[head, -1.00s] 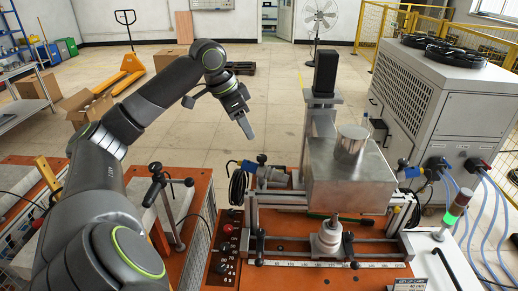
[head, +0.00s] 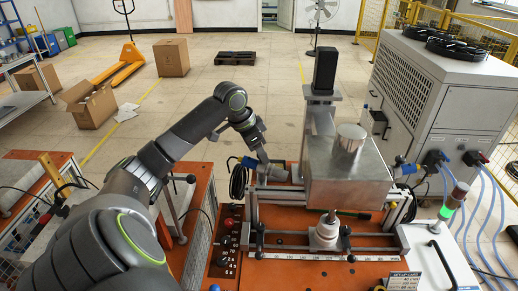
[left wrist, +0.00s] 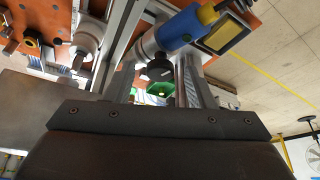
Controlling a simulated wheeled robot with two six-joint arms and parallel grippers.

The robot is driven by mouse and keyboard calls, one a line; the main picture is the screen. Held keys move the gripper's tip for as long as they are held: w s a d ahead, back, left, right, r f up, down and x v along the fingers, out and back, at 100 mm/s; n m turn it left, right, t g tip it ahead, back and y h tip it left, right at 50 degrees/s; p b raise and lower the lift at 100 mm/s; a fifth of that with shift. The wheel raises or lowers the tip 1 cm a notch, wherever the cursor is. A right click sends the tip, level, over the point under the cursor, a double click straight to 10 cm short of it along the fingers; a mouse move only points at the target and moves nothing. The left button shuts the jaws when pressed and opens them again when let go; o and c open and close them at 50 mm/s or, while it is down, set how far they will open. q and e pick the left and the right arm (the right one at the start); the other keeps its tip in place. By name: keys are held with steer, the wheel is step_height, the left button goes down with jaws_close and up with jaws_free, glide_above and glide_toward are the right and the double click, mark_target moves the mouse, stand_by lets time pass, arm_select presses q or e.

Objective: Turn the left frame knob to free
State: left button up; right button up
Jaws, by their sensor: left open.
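In the left wrist view, a black knob (left wrist: 160,70) sits beside a metal frame upright, just beyond my gripper's dark body. A green part with a small bright centre (left wrist: 160,92) shows right below it. I take this for the left frame knob, but I cannot read its setting. My left gripper (head: 264,160) is open and points down at the left side of the frame (head: 252,205) in the head view, where it hides the knob. I cannot tell whether it touches the knob. My right gripper is not in view.
A blue-ended grey cylinder (left wrist: 178,30) lies close to the knob. The steel block (head: 345,182) with its round top stands right of my gripper. A tall black-topped post (head: 325,70) rises behind.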

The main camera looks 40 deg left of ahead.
arm_select(q)
steer(key=shift+c, duration=0.3)
steer(key=shift+c, duration=1.2)
steer(key=c, duration=0.7)
steer(key=shift+r+n+p, duration=0.2)
steer(key=shift+n+p, duration=0.1)
steer(key=shift+p, duration=0.35)
steer(key=shift+d+n+y+p, duration=0.1)
steer(key=shift+n+y+p, duration=0.3)
steer(key=shift+n+p, duration=0.7)
steer(key=shift+n+t+y+p, duration=0.3)
steer(key=shift+n+p, duration=0.1)
steer(key=shift+n, duration=0.2)
steer(key=shift+d+f+n+y, duration=0.15)
steer(key=shift+n+y, duration=0.45)
steer(key=shift+n, duration=1)
